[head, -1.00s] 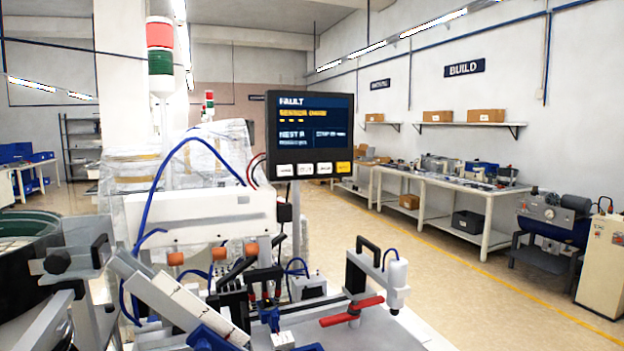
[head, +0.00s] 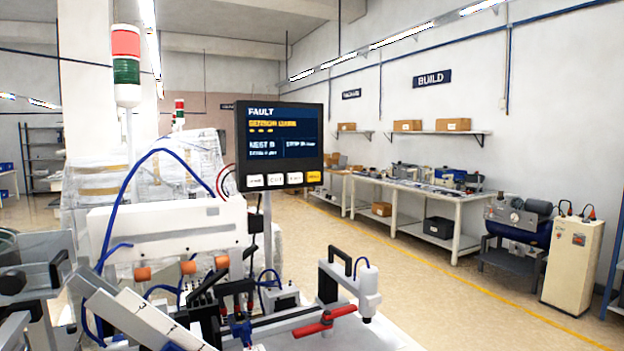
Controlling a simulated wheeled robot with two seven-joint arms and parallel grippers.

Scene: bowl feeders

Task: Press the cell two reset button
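A black control panel (head: 280,146) stands on a post near the middle of the head view. Its screen (head: 281,131) reads FAULT, with a yellow line and smaller text that I cannot read surely. Below the screen is a row of buttons: white ones (head: 275,180) and a yellow one (head: 314,177) at the right end. Their labels are too small to read, so I cannot tell which is reset, nor which cell this panel belongs to. Neither of my grippers can be made out in the view.
In front stands a fixture with a red-handled clamp (head: 326,322), a white cylinder (head: 368,289) and orange knobs (head: 188,267). A red-green signal tower (head: 126,66) rises at left, a smaller one (head: 179,113) behind. A workbench (head: 430,192) lines the right wall; open floor lies before it.

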